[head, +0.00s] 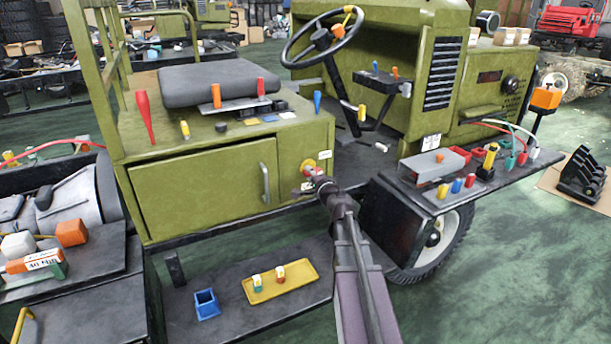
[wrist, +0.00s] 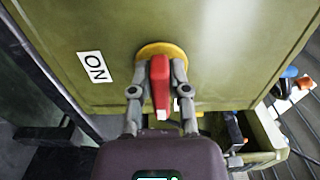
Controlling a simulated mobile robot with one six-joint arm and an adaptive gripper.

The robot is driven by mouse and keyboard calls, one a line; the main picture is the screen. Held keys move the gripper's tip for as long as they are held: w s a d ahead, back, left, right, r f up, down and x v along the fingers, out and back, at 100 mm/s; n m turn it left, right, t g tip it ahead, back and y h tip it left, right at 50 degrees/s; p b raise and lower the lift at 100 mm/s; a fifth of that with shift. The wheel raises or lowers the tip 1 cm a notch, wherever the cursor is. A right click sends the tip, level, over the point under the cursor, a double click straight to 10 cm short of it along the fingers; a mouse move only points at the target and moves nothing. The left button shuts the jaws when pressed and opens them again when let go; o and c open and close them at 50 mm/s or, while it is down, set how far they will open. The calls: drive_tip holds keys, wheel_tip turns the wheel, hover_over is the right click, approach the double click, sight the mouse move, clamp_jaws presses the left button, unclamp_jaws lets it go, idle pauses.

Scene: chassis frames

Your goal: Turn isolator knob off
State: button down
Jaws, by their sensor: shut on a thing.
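The red isolator knob (wrist: 160,88) sits on a round yellow plate (wrist: 174,48) on the green panel. Its handle lies along the picture's vertical in the wrist view. A white ON label (wrist: 95,67) is to its left, and another white label behind my right finger is mostly hidden. My gripper (wrist: 160,72) has a finger on each side of the handle and is shut on it. In the head view, my gripper (head: 317,181) is at the right end of the green seat box, largely covering the knob (head: 308,170); the ON label (head: 324,155) shows above it.
The seat box (head: 205,190) has a door handle (head: 265,182) left of my gripper. A lower shelf (head: 225,290) holds a yellow tray (head: 262,295) and a blue bin (head: 206,303). A side shelf (head: 500,172) with tools is to the right. The steering wheel (head: 318,45) stands above.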

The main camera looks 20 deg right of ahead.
idle(0.4)
drive_tip(key=c, duration=0.6)
unclamp_jaws()
drive_tip(key=shift+w, duration=0.1)
drive_tip(key=s, duration=1.2)
drive_tip(key=shift+d, duration=0.2)
